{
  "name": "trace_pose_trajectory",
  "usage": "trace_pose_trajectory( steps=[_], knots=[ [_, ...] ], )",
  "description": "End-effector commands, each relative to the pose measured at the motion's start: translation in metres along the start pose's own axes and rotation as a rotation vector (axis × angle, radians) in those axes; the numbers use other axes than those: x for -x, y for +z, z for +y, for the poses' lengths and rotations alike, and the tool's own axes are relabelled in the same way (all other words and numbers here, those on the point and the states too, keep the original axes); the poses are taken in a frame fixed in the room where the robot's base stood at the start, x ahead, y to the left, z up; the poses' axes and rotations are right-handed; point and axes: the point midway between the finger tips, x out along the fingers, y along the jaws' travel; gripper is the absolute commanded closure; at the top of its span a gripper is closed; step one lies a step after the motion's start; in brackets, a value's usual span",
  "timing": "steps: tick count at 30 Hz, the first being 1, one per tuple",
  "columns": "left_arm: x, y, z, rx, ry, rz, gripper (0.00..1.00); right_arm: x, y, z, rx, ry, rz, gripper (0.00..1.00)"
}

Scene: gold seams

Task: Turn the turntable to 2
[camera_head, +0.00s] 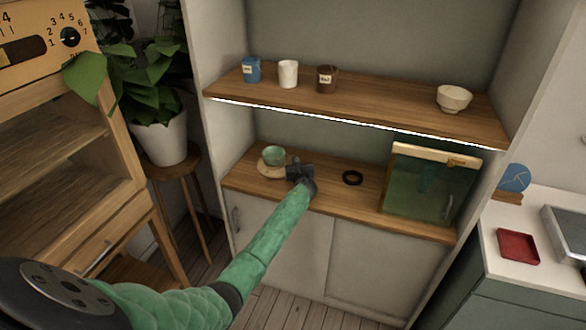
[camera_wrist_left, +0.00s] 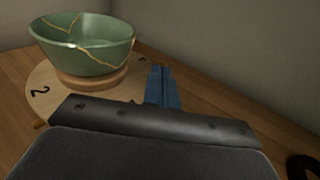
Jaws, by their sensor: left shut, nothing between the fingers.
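The turntable (camera_head: 268,172) is a pale round wooden disc on the left of the lower shelf. A green bowl with gold seams (camera_head: 274,154) stands on it. In the left wrist view the bowl (camera_wrist_left: 85,43) sits on a wooden ring on the turntable (camera_wrist_left: 42,92), and a black "2" shows on the disc's left side. My left gripper (camera_head: 293,170) is at the turntable's right edge. In the left wrist view its fingers (camera_wrist_left: 160,85) are shut and empty, just right of the bowl. I cannot tell whether they touch the disc, and its near part is hidden. My right gripper is not in view.
A black ring (camera_head: 352,178) lies right of my gripper, and a green glass case (camera_head: 429,183) stands farther right. The upper shelf (camera_head: 370,118) overhangs and holds a blue cup (camera_head: 252,70), a white cup (camera_head: 288,74), a brown cup (camera_head: 326,79) and a pale bowl (camera_head: 454,98).

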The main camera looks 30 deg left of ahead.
Motion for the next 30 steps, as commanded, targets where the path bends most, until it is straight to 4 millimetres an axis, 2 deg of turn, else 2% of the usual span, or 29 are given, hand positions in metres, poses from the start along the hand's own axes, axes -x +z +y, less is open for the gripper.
trace_pose_trajectory(
  steps=[12,30],
  knots=[
    [-0.012,0.002,-0.005,-0.001,-0.001,-0.001,1.00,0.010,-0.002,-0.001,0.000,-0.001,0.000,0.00],
    [-0.016,0.001,-0.006,-0.001,-0.002,0.000,1.00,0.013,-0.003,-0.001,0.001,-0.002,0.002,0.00]
  ],
)
